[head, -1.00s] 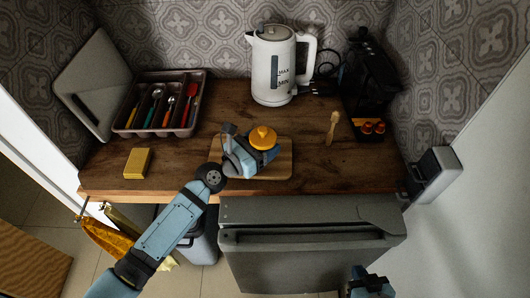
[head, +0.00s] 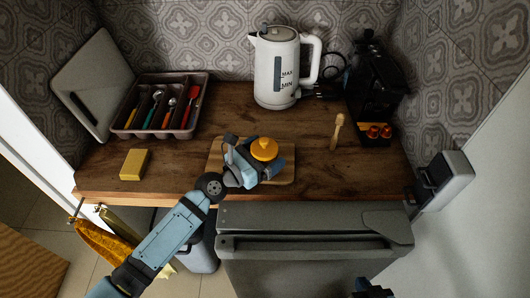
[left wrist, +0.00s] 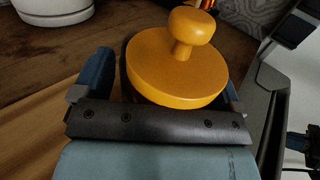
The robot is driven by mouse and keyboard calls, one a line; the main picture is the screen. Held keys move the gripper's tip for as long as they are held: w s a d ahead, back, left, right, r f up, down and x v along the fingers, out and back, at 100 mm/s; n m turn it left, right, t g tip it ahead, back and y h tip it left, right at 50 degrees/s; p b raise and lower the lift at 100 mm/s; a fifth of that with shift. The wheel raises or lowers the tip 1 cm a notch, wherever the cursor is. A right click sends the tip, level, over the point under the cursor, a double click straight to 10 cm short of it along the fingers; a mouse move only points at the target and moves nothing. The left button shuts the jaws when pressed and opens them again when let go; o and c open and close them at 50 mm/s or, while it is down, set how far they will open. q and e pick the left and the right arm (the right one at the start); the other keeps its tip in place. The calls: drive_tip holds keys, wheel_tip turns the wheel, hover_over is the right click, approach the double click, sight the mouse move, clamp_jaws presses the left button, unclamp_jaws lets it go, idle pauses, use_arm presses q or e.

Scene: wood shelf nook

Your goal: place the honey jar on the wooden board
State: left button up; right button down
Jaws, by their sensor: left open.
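The honey jar (head: 264,149) has a round yellow-orange lid with a knob. It stands upright over the wooden board (head: 288,152) at the counter's front and appears to rest on it. My left gripper (head: 255,154) is open, with a finger on each side of the jar. In the left wrist view the jar's lid (left wrist: 178,68) fills the space above the gripper palm, between the blue fingers; the jar's body is mostly hidden. My right gripper (head: 372,290) shows only partly at the bottom edge, below the counter, its jaws unclear.
A yellow sponge (head: 135,164) and a cutlery tray (head: 184,128) are on the left. A white kettle (head: 275,72) stands behind the board. A wooden spoon (head: 337,131) and a black coffee machine (head: 374,85) are on the right.

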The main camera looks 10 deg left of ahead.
use_arm(q)
drive_tip(key=shift+r, duration=0.1)
drive_tip(key=shift+s+a, duration=0.1)
drive_tip(key=b+v, duration=0.1)
drive_tip(key=v, duration=0.9)
drive_tip(key=shift+s+a, duration=0.55)
drive_tip(key=shift+s, duration=0.1)
